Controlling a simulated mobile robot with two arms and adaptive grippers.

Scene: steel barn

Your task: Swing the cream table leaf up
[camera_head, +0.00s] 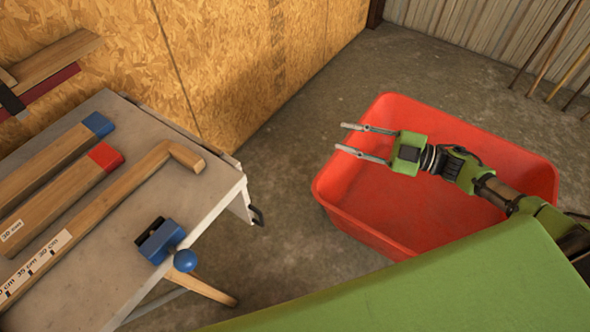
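A cream workbench table (205,200) stands at the left. A narrow cream panel, the table leaf (239,206), hangs down along its right edge, seen almost edge-on. A small black handle (257,216) sticks out at its lower near end. Most of the leaf is hidden by the tabletop. My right gripper (341,137) is open and empty. It is above the red tub, to the right of the handle and apart from it, with its fingers pointing left. My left gripper is not in view.
Wooden bars (60,177) with blue and red ends, a wooden cane and a blue clamp-like tool (160,241) lie on the table. A red tub (375,205) stands on the floor. Bare concrete floor (285,235) lies between table and tub. Poles lean at the back right.

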